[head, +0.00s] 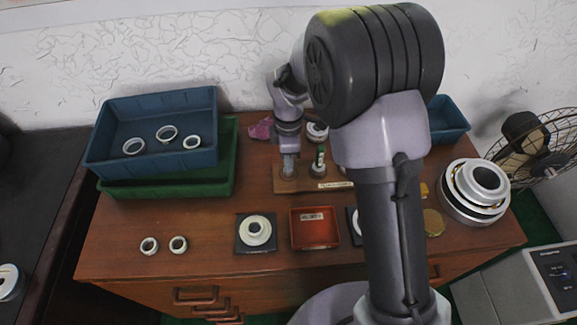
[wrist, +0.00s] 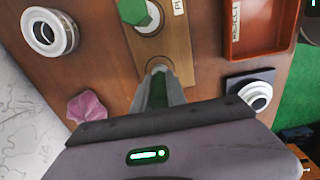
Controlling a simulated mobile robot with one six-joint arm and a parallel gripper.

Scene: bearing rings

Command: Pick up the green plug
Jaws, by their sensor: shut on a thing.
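My gripper (head: 289,172) points down at the left end of a wooden block (head: 306,186). It is shut on a dark greenish piece (wrist: 157,94), mostly hidden between the fingers; I cannot tell its full shape or whether it is clear of the block. In the wrist view my fingertips (wrist: 161,72) are over the near end of the block (wrist: 177,45). A plug with a bright green top (head: 320,153) and a white collar stands upright in the middle of the block, just right of my gripper. Its green top (wrist: 133,10) is cut off by the wrist view's upper edge.
A red tray (head: 315,235) and a black plate with a white ring (head: 256,231) lie in front. Stacked blue (head: 150,108) and green bins are at left. A pink crumpled thing (head: 261,129) and a white ring (head: 317,131) lie behind. A metal ring stack (head: 476,190) is at right.

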